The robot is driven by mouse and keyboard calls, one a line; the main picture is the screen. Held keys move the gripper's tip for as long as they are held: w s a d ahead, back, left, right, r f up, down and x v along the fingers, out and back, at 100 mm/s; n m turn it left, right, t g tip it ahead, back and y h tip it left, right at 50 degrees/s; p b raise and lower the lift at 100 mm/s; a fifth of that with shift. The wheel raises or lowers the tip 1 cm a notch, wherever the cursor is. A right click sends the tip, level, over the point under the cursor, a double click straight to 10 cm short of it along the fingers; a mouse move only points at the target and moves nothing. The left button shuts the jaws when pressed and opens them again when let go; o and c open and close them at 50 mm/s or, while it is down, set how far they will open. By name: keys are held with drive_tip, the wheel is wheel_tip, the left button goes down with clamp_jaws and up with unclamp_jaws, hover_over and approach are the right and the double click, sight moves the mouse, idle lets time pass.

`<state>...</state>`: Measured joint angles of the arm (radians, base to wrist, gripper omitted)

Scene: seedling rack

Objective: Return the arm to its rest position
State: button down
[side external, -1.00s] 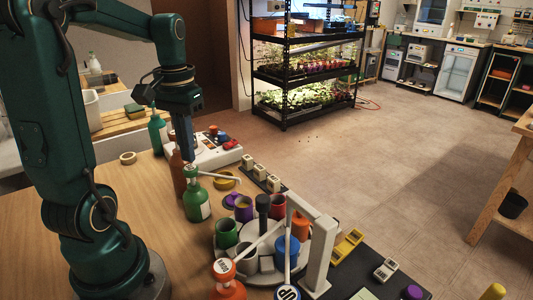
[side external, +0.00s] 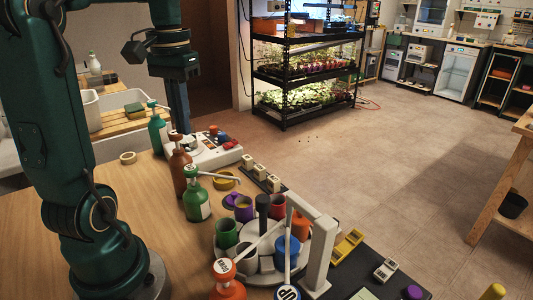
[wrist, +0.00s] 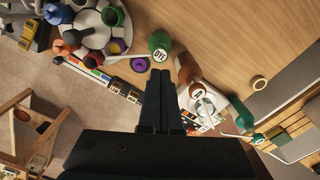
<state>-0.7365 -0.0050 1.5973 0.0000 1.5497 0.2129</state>
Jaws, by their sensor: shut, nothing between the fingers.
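My gripper (side external: 180,128) hangs pointing down over the back of the wooden table, fingers together and empty. In the side view its tips overlap the white switch panel (side external: 222,153) and the area above the brown bottle (side external: 181,172). The wrist view also shows the closed dark fingers of my gripper (wrist: 160,75), with the green dye bottle (wrist: 160,45) just ahead of the tips and the brown bottle (wrist: 187,70) to their right. The gripper appears apart from both bottles.
A round white carousel (side external: 240,278) with several coloured cups stands at the front, beside a white post frame (side external: 320,255). A second green bottle (side external: 157,133) stands behind the brown one. A tape ring (side external: 128,157) lies left.

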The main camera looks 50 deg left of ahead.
drive_tip(key=shift+d, duration=0.1)
drive_tip(key=s+d+f+m+t, duration=0.1)
drive_tip(key=d+f+m+t, duration=0.1)
drive_tip(key=d, duration=0.5)
drive_tip(key=s+d+f+m+t, duration=0.2)
drive_tip(key=d+f+m+t, duration=0.1)
drive_tip(key=d, duration=0.5)
drive_tip(key=shift+d+m+t, duration=0.2)
drive_tip(key=shift+m+t, duration=0.1)
drive_tip(key=shift+m, duration=0.2)
